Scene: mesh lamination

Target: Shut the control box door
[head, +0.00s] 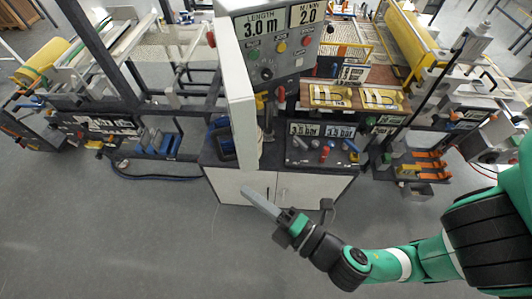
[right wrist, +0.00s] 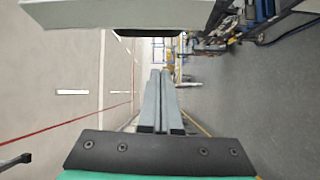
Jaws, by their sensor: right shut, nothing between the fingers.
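The grey control box (head: 292,62) stands at the top centre of the head view, with a display reading 3.0 m and 2.0 and several coloured buttons. Its pale door (head: 238,100) stands open on the box's left side, jutting towards me. A pale panel, probably the door, also crosses the top of the right wrist view (right wrist: 120,13). My right gripper (head: 246,191) is shut and empty, its fingers pointing up and left just below the door's lower end in the head view. Its closed fingers also show in the right wrist view (right wrist: 155,78). I cannot tell whether they touch the door. My left gripper is out of view.
A white cabinet (head: 310,188) stands below, with a pressure panel (head: 322,145) showing bar readings on top. Machine frames and a yellow roll (head: 412,45) are to the right, with more machinery to the left. The grey floor (head: 120,235) in front is clear.

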